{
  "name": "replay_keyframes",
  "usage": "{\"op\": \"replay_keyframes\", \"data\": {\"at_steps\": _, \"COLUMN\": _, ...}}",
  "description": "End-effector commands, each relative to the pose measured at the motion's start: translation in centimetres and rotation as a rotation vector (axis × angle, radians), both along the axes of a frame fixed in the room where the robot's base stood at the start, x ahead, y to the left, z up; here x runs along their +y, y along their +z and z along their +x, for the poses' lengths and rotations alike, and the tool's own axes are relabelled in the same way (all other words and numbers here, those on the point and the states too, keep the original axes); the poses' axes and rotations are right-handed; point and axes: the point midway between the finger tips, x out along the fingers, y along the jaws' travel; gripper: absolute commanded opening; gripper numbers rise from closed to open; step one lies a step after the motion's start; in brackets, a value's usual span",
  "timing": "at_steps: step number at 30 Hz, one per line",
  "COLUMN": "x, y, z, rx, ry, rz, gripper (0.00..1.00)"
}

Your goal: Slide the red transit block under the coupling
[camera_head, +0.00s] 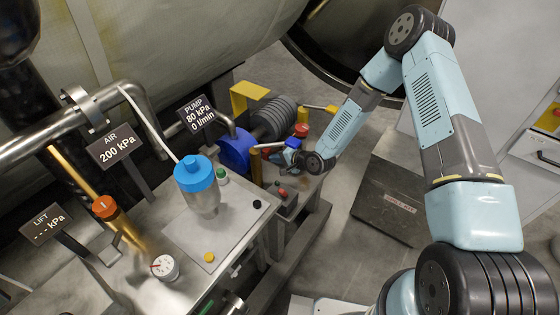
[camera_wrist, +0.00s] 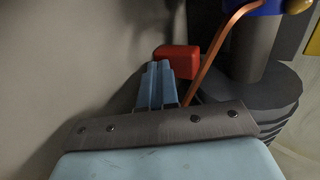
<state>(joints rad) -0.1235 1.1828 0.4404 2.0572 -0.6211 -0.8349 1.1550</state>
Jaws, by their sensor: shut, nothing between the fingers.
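The red transit block (camera_wrist: 178,61) lies just beyond my fingertips in the wrist view. A small red piece (camera_head: 271,150) beside my gripper in the head view looks like the same block, mostly hidden. My gripper (camera_wrist: 158,66) has its two light blue fingers together, with nothing between them. Their tips are at the block's near left side; I cannot tell whether they touch it. In the head view my gripper (camera_head: 280,157) is low beside the blue pump (camera_head: 236,153). The coupling is not clearly distinguishable between the pump and the ribbed grey motor (camera_head: 274,117).
A copper pipe (camera_wrist: 214,57) slants close to the block's right side, in front of a dark grey cylinder (camera_wrist: 255,48). A red knob (camera_head: 301,130) is beyond my gripper. A blue-capped vessel (camera_head: 197,178) stands on the bench at left. A dark crate (camera_head: 398,205) is on the floor.

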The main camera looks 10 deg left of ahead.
Motion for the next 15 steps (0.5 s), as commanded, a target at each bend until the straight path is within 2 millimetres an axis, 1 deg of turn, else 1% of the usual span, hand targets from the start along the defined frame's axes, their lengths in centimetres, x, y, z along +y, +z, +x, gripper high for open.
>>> {"op": "replay_keyframes", "data": {"at_steps": 15, "x": 0.79, "y": 0.00, "z": 0.32, "rx": 0.000, "ry": 0.000, "rz": 0.001, "gripper": 0.00}}
